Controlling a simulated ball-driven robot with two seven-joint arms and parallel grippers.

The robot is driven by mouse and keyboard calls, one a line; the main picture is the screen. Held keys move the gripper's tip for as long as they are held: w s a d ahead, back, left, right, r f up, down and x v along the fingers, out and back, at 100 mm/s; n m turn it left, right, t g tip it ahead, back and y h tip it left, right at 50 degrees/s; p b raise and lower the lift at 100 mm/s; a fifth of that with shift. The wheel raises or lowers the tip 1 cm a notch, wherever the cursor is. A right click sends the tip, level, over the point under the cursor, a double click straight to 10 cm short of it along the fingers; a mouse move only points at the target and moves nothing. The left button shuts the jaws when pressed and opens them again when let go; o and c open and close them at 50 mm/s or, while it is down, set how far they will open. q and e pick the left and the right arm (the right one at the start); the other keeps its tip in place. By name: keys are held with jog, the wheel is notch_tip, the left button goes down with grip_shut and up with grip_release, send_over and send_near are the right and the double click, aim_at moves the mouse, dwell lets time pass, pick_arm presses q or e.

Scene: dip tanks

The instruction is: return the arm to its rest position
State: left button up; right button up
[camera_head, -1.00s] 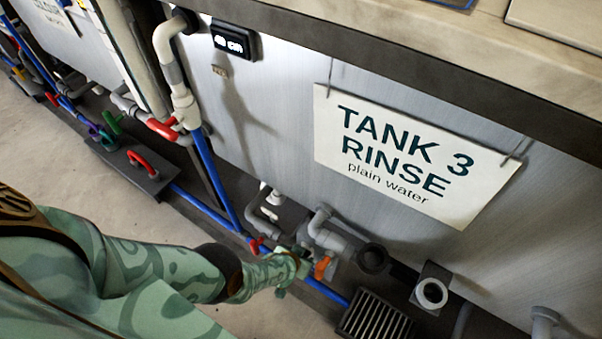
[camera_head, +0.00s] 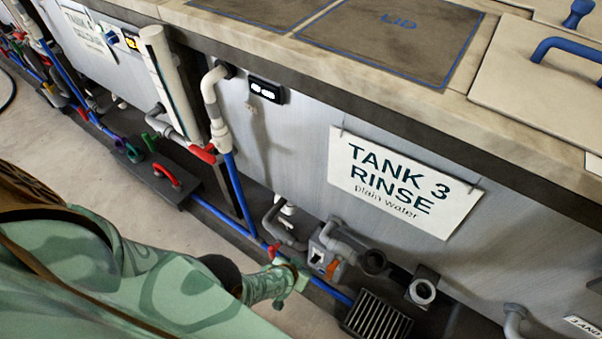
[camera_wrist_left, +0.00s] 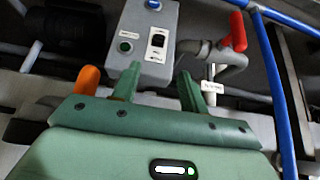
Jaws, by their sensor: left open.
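My left gripper (camera_head: 292,278) is at the end of my green patterned arm, low in front of Tank 3. In the left wrist view the gripper (camera_wrist_left: 160,88) has its two green fingers apart, with nothing held between them. A small grey control box (camera_head: 326,257) with a dark switch is just beyond the fingertips; it also shows in the left wrist view (camera_wrist_left: 132,62). An orange handle (camera_head: 331,271) is by the box, and shows left of the fingers in the wrist view (camera_wrist_left: 88,79). My right gripper is out of view.
A red valve handle (camera_head: 272,251) and a blue pipe (camera_head: 222,216) run close beside my left gripper. The Tank 3 sign (camera_head: 400,186) hangs above. Bare floor (camera_head: 150,215) is free at left.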

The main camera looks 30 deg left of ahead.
pick_arm(q)
jog(key=shift+s+r+p, duration=0.3)
jog(key=shift+s+r, duration=0.1)
jog(key=shift+r, duration=0.15)
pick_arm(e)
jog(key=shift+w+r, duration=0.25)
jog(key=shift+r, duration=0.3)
pick_arm(q)
jog(key=s+a+f+m+g+p, duration=0.1)
jog(key=s+a+g, duration=0.1)
jog(key=s, duration=1.7)
jog(key=s+a+f+m+g, duration=0.2)
jog(key=s+a+g, duration=0.1)
jog(key=s, duration=1.5)
jog(key=shift+s+a+g+p, duration=0.35)
jog(key=shift+g+p, duration=0.05)
jog(key=shift+g, duration=0.4)
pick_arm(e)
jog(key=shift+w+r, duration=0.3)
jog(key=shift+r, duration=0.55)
